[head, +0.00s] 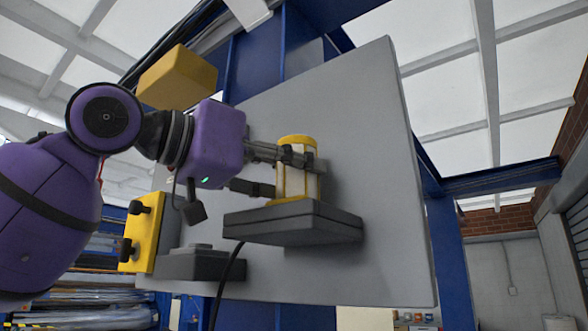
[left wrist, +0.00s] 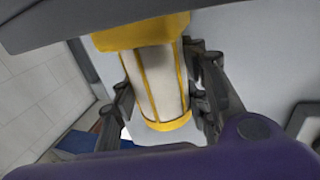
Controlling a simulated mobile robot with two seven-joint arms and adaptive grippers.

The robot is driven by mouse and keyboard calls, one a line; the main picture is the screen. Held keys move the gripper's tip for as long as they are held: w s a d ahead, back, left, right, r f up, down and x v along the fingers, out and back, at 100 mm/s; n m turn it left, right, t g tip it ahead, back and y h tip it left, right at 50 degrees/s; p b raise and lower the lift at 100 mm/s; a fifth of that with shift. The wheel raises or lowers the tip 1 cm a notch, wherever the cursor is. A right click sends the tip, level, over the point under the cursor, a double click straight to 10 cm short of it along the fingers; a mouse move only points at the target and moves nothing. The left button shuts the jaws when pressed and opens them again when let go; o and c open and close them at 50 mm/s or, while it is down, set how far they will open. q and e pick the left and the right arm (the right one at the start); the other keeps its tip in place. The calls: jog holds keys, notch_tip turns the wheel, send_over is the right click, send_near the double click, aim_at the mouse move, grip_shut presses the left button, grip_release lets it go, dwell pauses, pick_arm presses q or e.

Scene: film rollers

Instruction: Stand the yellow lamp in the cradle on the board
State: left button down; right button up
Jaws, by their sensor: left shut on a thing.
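The yellow lamp (head: 297,182) has yellow end caps, yellow bars and a pale body. It is upright in the head view. My left gripper (head: 283,172) is shut on its sides; in the left wrist view, the lamp (left wrist: 157,82) sits between the two fingers. The cradle looks to be the dark grey ledge (head: 293,224) on the grey board (head: 370,130). The lamp's lower end is at the ledge's top, and I cannot tell whether it rests there or is just above. My right gripper is not in view.
A yellow block (head: 178,78) is up behind my left arm. A yellow panel with black knobs (head: 145,235) and a low dark grey block (head: 200,265) are at the board's lower left. A black cable (head: 226,280) hangs below the ledge. The board's right side is bare.

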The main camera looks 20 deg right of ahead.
pick_arm(q)
jog(key=shift+s, duration=0.2)
jog(key=c, duration=1)
grip_release()
jog(key=shift+w+f, duration=0.1)
jog(key=shift+f, duration=0.05)
jog(key=shift+a, duration=0.1)
jog(key=shift+r, duration=0.2)
jog(key=b+v, duration=0.1)
jog(key=v, duration=1.1)
